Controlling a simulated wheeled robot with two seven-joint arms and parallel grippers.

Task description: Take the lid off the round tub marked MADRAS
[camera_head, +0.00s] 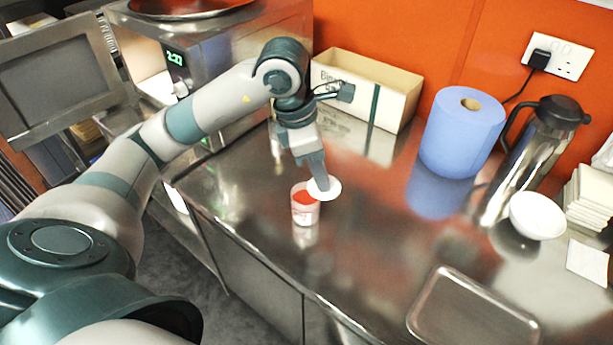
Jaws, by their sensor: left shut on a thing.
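The round tub (305,210) stands on the steel counter near its front edge. It is pale and its red contents show at the open top; a label on its side is too small to read. My left gripper (321,184) is shut on the white round lid (330,190). The lid is just right of the tub's rim and looks a little above it; I cannot tell whether they touch. The gripper's fingertips hide part of the lid. My right gripper is not in view.
A long cream box (385,95), a blue paper roll (462,135) and a steel flask (525,150) stand at the back. A white bowl (538,216) and stacked white containers (592,195) are right. A metal tray (470,312) lies in front. The counter right of the tub is clear.

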